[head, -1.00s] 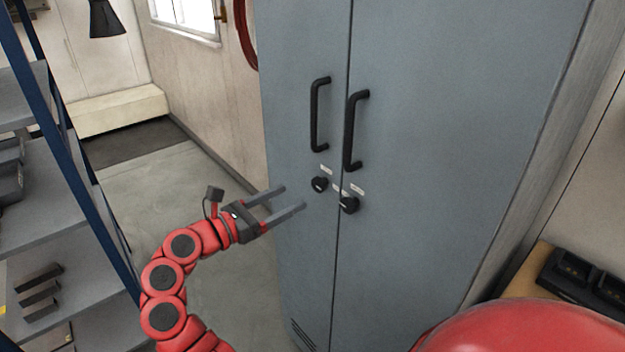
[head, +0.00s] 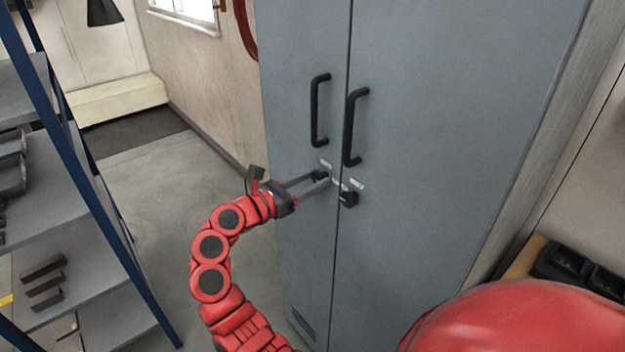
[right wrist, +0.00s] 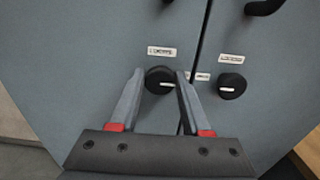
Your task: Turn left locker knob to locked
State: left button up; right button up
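The left locker knob (right wrist: 158,76) is round and black with a white mark, which lies about level in the right wrist view. A small white label (right wrist: 162,52) is above it, its text too blurred to read surely. My right gripper (right wrist: 160,72) is open, with one fingertip on each side of this knob; I cannot tell whether they touch it. In the head view the right gripper (head: 323,180) reaches the locker door from the left, its fingers partly hiding the knob. My left gripper is not in view.
The right knob (right wrist: 232,86) is close to the right finger. Two black door handles (head: 319,110) (head: 355,127) rise above the knobs on the grey-blue locker (head: 430,150). Shelving (head: 75,215) stands at the left, with open floor (head: 160,185) between.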

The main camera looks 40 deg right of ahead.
grip_shut()
